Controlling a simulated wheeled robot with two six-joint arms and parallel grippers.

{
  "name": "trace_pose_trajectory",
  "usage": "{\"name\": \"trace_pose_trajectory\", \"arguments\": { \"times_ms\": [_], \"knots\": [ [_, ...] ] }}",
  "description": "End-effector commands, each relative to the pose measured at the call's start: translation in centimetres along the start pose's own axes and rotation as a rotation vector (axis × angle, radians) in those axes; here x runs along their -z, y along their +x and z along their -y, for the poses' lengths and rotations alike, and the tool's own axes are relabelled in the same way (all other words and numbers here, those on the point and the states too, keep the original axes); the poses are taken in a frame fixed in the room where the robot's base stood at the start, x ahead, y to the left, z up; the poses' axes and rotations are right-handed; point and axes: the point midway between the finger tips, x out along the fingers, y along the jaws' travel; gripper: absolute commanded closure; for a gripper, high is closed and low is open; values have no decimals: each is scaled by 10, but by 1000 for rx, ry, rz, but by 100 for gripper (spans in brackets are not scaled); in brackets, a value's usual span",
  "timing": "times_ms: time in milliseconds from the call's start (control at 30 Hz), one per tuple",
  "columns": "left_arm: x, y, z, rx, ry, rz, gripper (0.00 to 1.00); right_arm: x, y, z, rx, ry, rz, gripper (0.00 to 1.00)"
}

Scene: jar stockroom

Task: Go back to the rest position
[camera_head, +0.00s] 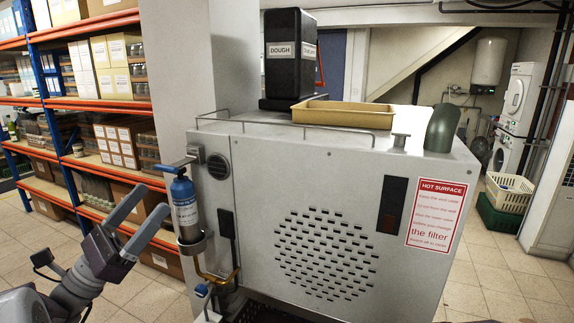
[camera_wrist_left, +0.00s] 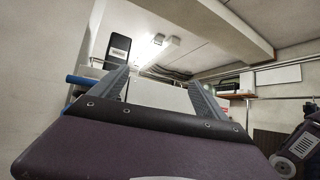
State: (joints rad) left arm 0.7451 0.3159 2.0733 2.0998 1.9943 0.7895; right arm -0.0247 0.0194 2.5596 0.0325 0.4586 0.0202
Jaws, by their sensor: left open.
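My left gripper (camera_head: 154,198) is in the lower left of the head view, its two grey fingers spread apart with nothing between them. It points up and to the right, beside a blue gas cylinder (camera_head: 184,200) on the machine's side. From this view I cannot tell how large the gap to the cylinder is. In the left wrist view the two fingers of the left gripper (camera_wrist_left: 157,78) stand apart and empty, with the pale machine behind them. My right gripper is not in view.
A large grey machine (camera_head: 340,170) fills the middle, with a tan tray (camera_head: 345,116) and a black DOUGH container (camera_head: 283,60) on top. An orange-and-blue shelf rack (camera_head: 95,104) with boxes stands at left. Crates (camera_head: 508,190) sit at right. Tiled floor (camera_head: 140,295) shows at lower left.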

Motion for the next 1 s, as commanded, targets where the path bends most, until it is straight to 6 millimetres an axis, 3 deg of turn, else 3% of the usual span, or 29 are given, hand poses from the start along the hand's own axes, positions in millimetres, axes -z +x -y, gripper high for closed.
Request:
{"name": "trace_pose_trajectory", "arguments": {
  "times_ms": [167,267,333,400,467,533,600,667,700,800,900,1000],
  "knots": [
    [46,40,71,194,-143,-130,15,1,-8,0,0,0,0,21],
    [87,50,133,350,-219,-286,15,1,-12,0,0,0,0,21],
    [121,43,187,491,-244,-437,15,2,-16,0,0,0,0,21],
    [152,19,240,657,-231,-600,15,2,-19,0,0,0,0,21],
    [175,-14,280,818,-185,-740,15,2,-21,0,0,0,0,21],
    [197,-67,314,1034,-84,-893,15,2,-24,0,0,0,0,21],
    [212,-129,330,1285,74,-1024,15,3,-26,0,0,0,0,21],
    [223,-184,323,1521,263,-1102,15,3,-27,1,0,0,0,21],
    [228,-215,308,1678,406,-1129,15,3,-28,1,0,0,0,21],
    [239,-265,253,2003,763,-1120,15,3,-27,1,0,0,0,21],
    [249,-277,208,2230,1059,-1021,15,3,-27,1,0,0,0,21],
    [258,-267,184,2311,1243,-942,15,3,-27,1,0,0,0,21]
  ]
}}
